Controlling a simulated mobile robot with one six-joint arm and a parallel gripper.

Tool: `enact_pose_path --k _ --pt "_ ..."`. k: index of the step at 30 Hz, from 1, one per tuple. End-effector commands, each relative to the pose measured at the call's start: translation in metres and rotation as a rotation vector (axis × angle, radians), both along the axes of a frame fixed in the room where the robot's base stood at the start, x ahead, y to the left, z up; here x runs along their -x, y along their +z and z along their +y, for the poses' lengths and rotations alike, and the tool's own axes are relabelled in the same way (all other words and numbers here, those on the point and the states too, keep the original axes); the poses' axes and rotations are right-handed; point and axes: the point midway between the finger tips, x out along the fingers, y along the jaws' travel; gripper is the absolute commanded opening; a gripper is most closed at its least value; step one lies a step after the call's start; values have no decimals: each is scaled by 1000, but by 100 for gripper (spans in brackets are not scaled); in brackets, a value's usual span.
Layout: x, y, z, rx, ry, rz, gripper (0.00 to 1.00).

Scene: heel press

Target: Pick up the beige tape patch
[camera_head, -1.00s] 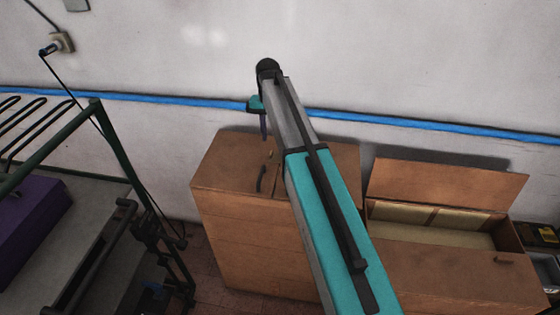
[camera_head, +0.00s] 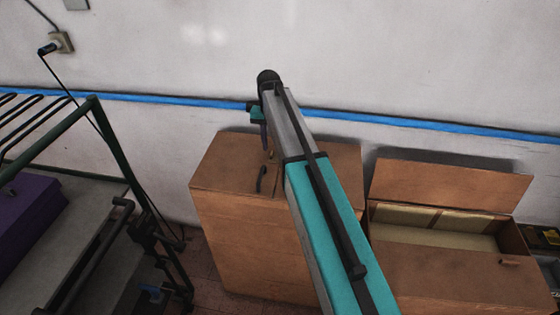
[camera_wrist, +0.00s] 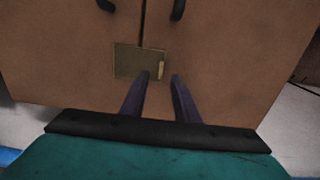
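The beige tape patch (camera_wrist: 128,61) is a flat olive-beige square on the brown cabinet top, across the seam. A paler narrow strip (camera_wrist: 162,70) stands along its right edge. In the head view only a small pale bit (camera_head: 271,154) of it shows by the fingers; the arm hides the rest. My gripper (camera_wrist: 161,76) is open, its two dark purple fingers pointing at the pale strip, which lies between the tips in the picture. I cannot tell whether they touch it. In the head view my gripper (camera_head: 265,147) is just above the cabinet top.
The brown cabinet (camera_head: 240,230) has dark handles on top, one (camera_head: 261,179) close to my gripper. An open box (camera_head: 440,265) with a raised lid stands to the right. A dark metal frame (camera_head: 120,165) and a purple block (camera_head: 25,215) are at left. The wall is behind.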

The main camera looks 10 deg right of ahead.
Motion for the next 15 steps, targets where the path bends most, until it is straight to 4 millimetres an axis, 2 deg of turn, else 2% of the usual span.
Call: enact_pose_path --k 1,5,15 --pt "0 -9 0 0 0 0 28" --pt "0 -17 -1 0 0 0 28" --pt "0 -19 -1 0 -1 0 28"
